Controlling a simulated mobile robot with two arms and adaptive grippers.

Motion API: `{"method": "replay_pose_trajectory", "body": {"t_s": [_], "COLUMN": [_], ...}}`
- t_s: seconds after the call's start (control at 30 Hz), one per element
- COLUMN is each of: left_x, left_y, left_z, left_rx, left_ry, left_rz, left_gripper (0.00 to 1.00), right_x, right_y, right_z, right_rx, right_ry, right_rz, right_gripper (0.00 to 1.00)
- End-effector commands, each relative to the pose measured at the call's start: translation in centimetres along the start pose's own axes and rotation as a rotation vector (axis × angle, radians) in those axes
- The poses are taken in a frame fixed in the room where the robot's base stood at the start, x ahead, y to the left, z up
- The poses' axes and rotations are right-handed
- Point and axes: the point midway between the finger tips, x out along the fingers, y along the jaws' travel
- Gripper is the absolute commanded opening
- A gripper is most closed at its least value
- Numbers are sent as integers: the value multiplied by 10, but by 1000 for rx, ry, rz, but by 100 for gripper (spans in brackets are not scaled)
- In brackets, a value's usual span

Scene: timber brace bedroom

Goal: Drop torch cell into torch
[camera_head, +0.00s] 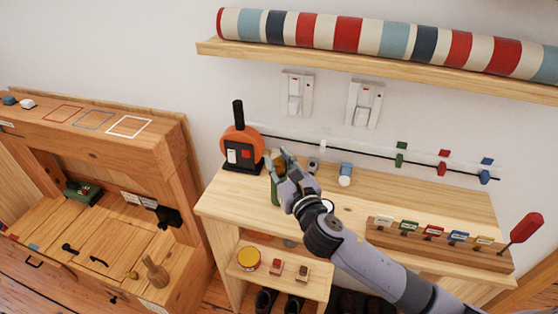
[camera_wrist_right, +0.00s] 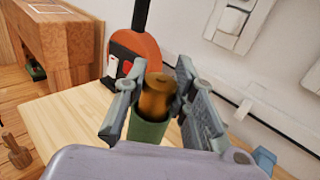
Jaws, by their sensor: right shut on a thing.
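The torch cell, a brass-coloured cylinder (camera_wrist_right: 156,92), stands upright between the fingers of my right gripper (camera_head: 280,164). The gripper is shut on it. The torch, a green tube (camera_wrist_right: 146,130), is directly below the cell in the right wrist view. The cell's lower end meets the tube's mouth there; I cannot tell how deep it sits. In the head view the green torch (camera_head: 275,191) stands on the wooden bench top, partly hidden by my gripper. My left gripper is not in view.
An orange and black device (camera_head: 241,144) stands close by, left of the torch. A small blue and white object (camera_head: 345,174) is to the right. A wooden rack with coloured labels (camera_head: 437,241) and a red-handled tool (camera_head: 524,228) occupy the bench's right end. A shelf (camera_head: 390,68) runs above.

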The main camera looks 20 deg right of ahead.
Motion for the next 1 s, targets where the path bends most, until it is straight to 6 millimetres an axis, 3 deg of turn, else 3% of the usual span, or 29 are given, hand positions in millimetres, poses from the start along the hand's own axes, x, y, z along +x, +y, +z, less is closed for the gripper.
{"method": "replay_pose_trajectory", "body": {"t_s": [0.43, 0.47, 0.8, 1.0], "left_x": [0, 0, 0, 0], "left_y": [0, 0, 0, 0], "left_z": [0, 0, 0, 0], "left_rx": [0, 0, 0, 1], "left_ry": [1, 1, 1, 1], "left_rz": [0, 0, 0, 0], "left_gripper": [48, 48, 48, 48], "right_x": [0, 0, 0, 0], "right_y": [0, 0, 0, 0], "right_z": [0, 0, 0, 0], "right_rx": [0, 0, 0, 0], "right_ry": [0, 0, 0, 0], "right_rz": [0, 0, 0, 0], "right_gripper": [0, 26, 48, 48]}}
